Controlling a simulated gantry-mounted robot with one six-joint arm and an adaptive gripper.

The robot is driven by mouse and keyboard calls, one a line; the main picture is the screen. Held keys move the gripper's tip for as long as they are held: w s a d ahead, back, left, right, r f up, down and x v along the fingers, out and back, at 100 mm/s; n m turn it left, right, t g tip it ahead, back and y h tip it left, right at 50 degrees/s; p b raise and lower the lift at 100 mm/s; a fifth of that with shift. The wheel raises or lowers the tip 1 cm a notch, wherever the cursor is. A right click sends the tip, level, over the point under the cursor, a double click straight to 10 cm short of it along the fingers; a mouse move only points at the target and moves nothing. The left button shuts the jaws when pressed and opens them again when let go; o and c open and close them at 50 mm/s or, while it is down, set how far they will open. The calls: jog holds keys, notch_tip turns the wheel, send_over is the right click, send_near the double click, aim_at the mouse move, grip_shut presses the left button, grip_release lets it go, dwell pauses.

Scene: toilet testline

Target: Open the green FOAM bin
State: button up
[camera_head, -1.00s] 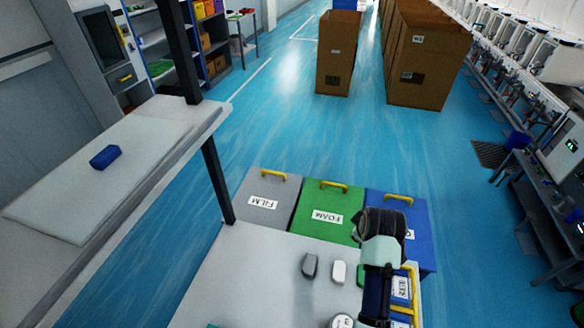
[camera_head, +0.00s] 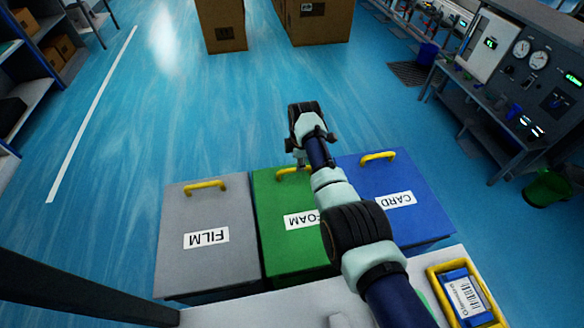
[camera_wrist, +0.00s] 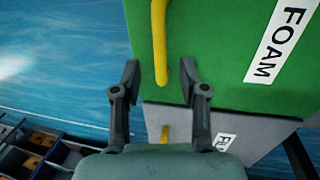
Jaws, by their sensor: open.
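The green FOAM bin (camera_head: 275,247) stands between the grey FILM bin and the blue CARD bin, with its lid down. Its yellow handle (camera_head: 291,172) is at the far edge of the lid, partly hidden by my arm. In the wrist view the green lid (camera_wrist: 230,60) fills the upper right, with its FOAM label readable. My gripper (camera_wrist: 160,84) is open, and the end of the yellow handle (camera_wrist: 160,45) lies between its two fingertips. I cannot tell whether either finger touches it.
The grey FILM bin (camera_head: 206,265) is to the left, the blue CARD bin (camera_head: 425,207) to the right, each with a yellow handle. A yellow-edged tray (camera_head: 442,297) sits front right. Cardboard boxes (camera_head: 222,22) stand far off; blue floor beyond the bins is clear.

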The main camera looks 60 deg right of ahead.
jog(key=f+b, duration=0.2)
jog(key=f, duration=0.1)
jog(key=f+b, duration=0.2)
jog(key=shift+w+d+f, duration=0.15)
jog(key=shift+w+d, duration=0.1)
jog(key=shift+w, duration=0.05)
jog(key=shift+w+d+f+b, duration=0.15)
jog(key=shift+f+b, duration=0.05)
jog(key=shift+b, duration=0.2)
grip_shut()
